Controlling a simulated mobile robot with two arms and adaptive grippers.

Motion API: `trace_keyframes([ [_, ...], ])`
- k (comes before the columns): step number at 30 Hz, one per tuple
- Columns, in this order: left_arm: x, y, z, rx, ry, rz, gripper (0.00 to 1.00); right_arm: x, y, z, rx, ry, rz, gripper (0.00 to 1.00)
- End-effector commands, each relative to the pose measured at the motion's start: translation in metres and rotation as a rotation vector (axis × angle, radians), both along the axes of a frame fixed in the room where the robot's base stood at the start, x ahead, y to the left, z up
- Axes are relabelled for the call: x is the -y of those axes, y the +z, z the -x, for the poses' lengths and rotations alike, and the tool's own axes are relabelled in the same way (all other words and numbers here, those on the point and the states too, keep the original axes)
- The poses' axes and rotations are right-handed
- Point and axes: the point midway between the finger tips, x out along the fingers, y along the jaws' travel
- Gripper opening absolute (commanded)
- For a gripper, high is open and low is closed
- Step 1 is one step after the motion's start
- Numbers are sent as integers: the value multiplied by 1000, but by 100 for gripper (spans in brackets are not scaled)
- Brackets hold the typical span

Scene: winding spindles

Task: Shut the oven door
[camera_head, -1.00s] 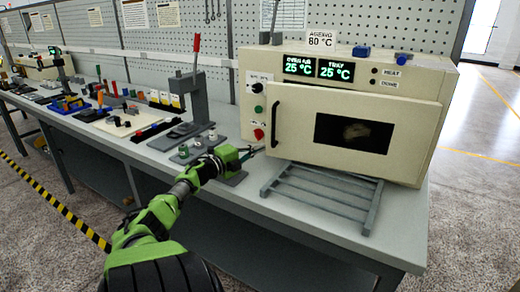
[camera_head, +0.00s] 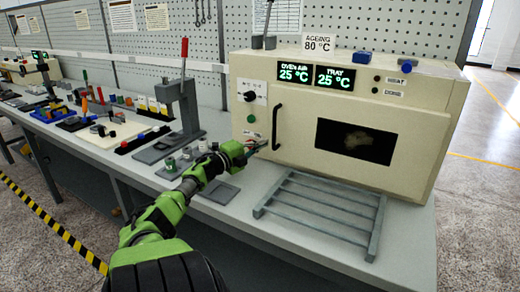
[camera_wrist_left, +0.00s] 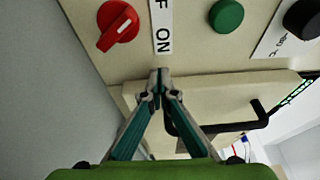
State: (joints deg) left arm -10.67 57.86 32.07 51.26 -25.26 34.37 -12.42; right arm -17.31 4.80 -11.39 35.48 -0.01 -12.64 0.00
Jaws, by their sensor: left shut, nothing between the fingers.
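The cream oven (camera_head: 240,95) stands on the bench at the right. Its door (camera_head: 290,150) has a dark window and a black handle (camera_head: 277,127) at its left side, and lies close to the oven front. I cannot tell whether a narrow gap remains. My left gripper (camera_head: 262,145) is at the door's left edge, beside the lower end of the handle. In the left wrist view its fingertips (camera_wrist_left: 157,80) are together and empty, at or against the door's edge; contact is unclear. The handle (camera_wrist_left: 220,127) shows just beyond the fingers. My right gripper is not in view.
A grey rack (camera_head: 320,210) lies on the bench before the oven. A red knob (camera_wrist_left: 118,22) and a green button (camera_wrist_left: 226,15) are close to my left fingers. A press with a red lever (camera_head: 184,60) stands to the left.

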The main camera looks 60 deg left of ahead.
Motion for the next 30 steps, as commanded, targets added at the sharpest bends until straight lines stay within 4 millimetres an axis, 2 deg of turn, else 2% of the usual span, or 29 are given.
trace_keyframes([
  [5, 5, -9, 3, -12, -11, 4, 0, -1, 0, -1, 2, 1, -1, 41],
  [11, 11, -12, 19, -15, -13, 5, 0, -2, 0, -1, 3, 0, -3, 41],
  [30, 34, -1, 112, 3, -6, -1, 0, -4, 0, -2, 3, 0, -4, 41],
])
